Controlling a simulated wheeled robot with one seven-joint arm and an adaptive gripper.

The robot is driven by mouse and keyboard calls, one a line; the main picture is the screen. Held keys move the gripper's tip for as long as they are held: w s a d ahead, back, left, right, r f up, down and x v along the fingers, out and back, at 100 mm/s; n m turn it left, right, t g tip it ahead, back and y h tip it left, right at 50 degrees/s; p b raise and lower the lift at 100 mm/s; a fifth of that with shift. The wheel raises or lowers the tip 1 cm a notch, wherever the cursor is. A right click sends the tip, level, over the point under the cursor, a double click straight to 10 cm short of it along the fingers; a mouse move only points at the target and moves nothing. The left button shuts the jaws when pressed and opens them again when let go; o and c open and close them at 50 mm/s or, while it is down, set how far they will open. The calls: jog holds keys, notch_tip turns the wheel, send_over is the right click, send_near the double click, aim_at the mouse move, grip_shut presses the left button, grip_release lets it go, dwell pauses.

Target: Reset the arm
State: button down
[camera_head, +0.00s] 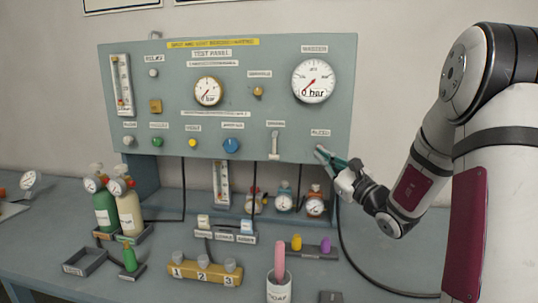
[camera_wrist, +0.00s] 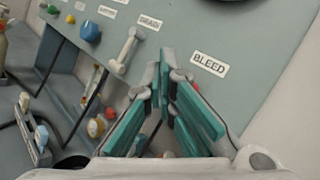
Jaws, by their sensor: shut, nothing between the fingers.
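My arm reaches in from the right in the head view. My gripper (camera_head: 322,151) is shut and empty, its teal fingers pointing at the lower right of the grey-green test panel (camera_head: 170,85). In the wrist view the closed fingertips (camera_wrist: 164,62) lie between the panel's white lever (camera_wrist: 127,50) and the BLEED label (camera_wrist: 209,64). Whether the fingers touch the panel I cannot tell. A small red part (camera_wrist: 195,87) shows just behind the right finger; the rest of it is hidden.
Two gauges, the larger (camera_head: 315,81) at upper right, are on the panel. Below stand green and cream cylinders (camera_head: 129,210), small regulators (camera_head: 284,201), a yellow numbered block (camera_head: 205,272) and a white cup (camera_head: 279,288). A dark hose (camera_head: 350,255) crosses the table at right.

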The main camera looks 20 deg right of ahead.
jog(key=s+a+r+n+g+y, duration=0.1)
jog(key=a+n+g+y, duration=0.15)
jog(key=a, duration=0.35)
jog(key=s+a+r+n+g+y+p, duration=0.1)
jog(key=a+n+g+y, duration=0.15)
jog(key=a, duration=0.35)
jog(key=s+a+r+n+g+y, duration=0.1)
jog(key=s+a+n+y, duration=0.1)
jog(key=a+n+y, duration=0.3)
jog(key=s+a+f+n+g+h+p, duration=0.1)
jog(key=s+a+f+n+g, duration=0.1)
jog(key=s+a+n+g, duration=0.65)
jog(key=s+a+f+n+g+h+p, duration=0.1)
jog(key=s+a+f+n+g+h, duration=0.15)
jog(key=s, duration=0.55)
jog(key=s+a+f+n+g+h+p, duration=0.15)
jog(key=s+a+h, duration=0.25)
jog(key=s, duration=0.5)
jog(key=s+d+r+n+t+h, duration=0.1)
jog(key=s+d+n+h, duration=0.5)
jog(key=d, duration=0.2)
jog(key=shift+d, duration=0.4)
jog(key=shift+s+t, duration=0.1)
jog(key=shift+t, duration=0.15)
